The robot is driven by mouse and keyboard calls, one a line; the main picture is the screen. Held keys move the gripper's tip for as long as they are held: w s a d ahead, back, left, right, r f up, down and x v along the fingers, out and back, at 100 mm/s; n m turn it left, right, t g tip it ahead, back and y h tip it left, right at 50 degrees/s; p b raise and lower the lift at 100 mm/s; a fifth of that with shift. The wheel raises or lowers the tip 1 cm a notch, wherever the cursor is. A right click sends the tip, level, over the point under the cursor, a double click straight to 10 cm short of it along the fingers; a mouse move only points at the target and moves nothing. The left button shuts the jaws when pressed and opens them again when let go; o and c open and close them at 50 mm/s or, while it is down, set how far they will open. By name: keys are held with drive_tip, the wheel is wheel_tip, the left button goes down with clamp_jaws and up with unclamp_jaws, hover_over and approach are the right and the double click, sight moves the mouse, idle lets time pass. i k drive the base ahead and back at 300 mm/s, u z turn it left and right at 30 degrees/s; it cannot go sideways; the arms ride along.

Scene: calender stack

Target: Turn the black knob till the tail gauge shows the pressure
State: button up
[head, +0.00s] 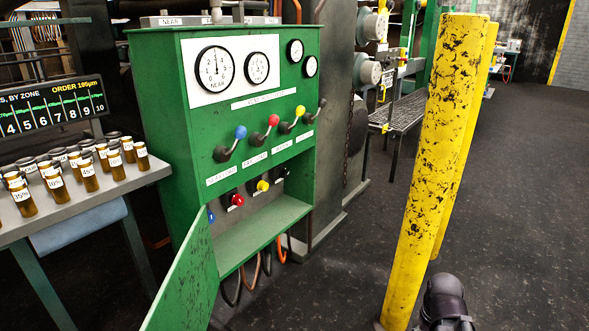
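A green control cabinet (160,75) stands left of centre. Its upper front has a row of levers with a blue, a red, a yellow and a black knob (322,102), the black one at the far right. Inside the open lower compartment are smaller blue, red (237,199) and yellow (262,185) knobs; a dark shape beyond the yellow one is too unclear to name. Two large gauges (215,69) and two small gauges (295,50) sit above. The left large gauge is marked NEAR; the tail gauge's label and reading cannot be made out. My gripper's fingers are not in view.
The cabinet's green door (185,285) hangs open toward the front left. A yellow post (432,180) stands right of the cabinet, with a dark part, probably my arm, at its foot. A bench (95,205) with several brown jars is at left. Dark floor lies free between cabinet and post.

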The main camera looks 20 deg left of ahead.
sight(285, 174)
drive_tip(key=u, duration=0.2)
drive_tip(key=i, duration=1.05)
drive_tip(key=u, duration=0.35)
